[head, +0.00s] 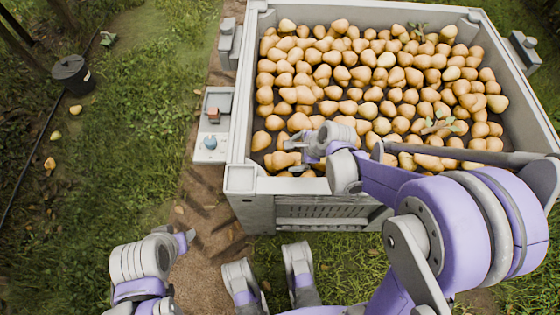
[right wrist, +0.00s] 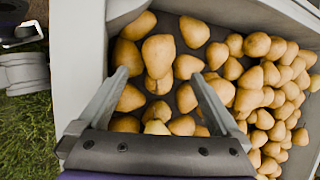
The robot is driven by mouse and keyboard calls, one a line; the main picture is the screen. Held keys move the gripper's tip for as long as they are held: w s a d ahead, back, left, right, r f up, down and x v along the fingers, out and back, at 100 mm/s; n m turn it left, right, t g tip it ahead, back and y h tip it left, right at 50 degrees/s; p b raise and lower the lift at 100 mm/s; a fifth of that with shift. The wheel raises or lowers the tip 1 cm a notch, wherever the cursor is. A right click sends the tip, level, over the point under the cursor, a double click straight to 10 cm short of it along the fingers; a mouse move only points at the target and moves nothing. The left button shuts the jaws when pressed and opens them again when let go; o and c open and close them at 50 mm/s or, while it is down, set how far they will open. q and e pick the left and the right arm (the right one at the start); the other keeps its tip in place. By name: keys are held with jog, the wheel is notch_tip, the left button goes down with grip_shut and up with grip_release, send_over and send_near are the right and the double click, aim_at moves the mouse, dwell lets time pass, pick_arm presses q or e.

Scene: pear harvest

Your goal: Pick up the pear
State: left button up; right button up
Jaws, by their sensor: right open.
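Many yellow-tan pears (head: 385,75) fill most of the large grey bin (head: 240,120). No single pear is marked out from the rest. My right gripper (head: 291,156) is over the bin's near left corner, low over the pears. In the right wrist view my right gripper (right wrist: 158,78) is open, its two fingers apart and pointing into the bin. A pear (right wrist: 158,56) shows between and just beyond the fingertips, and others lie around them. Whether the fingers touch any pear is unclear. My left gripper (head: 186,240) is outside the bin at the lower left; its jaws are too small to read.
The bin's near wall (head: 290,186) stands below my right gripper. A small grey side tray (head: 212,145) with a few items is left of the bin. Leafy sprigs (head: 437,125) lie on the pears. A dark bucket (head: 73,74) and fallen pears (head: 75,109) are on the grass.

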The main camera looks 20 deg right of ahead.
aim_at(284, 159)
jog(key=b+x, duration=0.1)
jog(key=x, duration=0.2)
jog(key=shift+f, duration=0.2)
jog(key=shift+b+x, duration=0.95)
jog(key=shift+x, duration=1.85)
jog(key=shift+r, duration=0.1)
jog(key=shift+c, duration=0.4)
jog(key=c, duration=1.3)
